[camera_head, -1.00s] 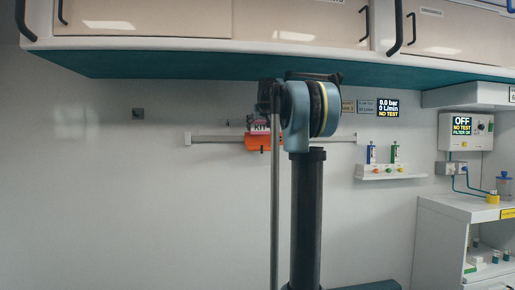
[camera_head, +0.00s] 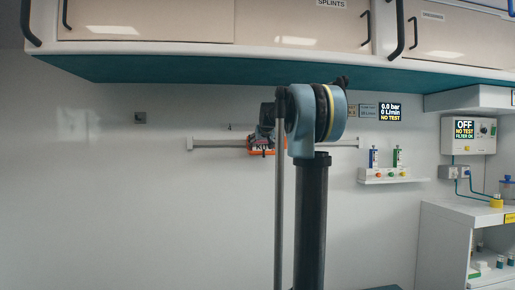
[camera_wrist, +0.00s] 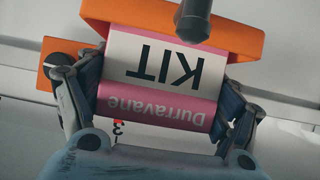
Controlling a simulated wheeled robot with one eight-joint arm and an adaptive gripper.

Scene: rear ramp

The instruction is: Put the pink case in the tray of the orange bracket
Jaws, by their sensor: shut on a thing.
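The pink case (camera_wrist: 166,112) has a white KIT label and sits between the two fingers of my gripper (camera_wrist: 160,88), which is shut on it. The label shows upside down in the wrist view. The orange bracket (camera_wrist: 251,45) lies just beyond the case, and its tray edge runs along the case's far end. In the head view the case's label shows small at the orange bracket (camera_head: 251,152) on the wall rail, partly hidden by my gripper (camera_head: 264,136) and arm. I cannot tell whether the case rests on the tray floor.
A white wall rail (camera_head: 212,143) runs behind the bracket. The teal-bottomed cupboards (camera_head: 180,68) hang above. A small shelf (camera_head: 392,177) with coloured bottles is at the right, and a white control box (camera_head: 467,135) is farther right.

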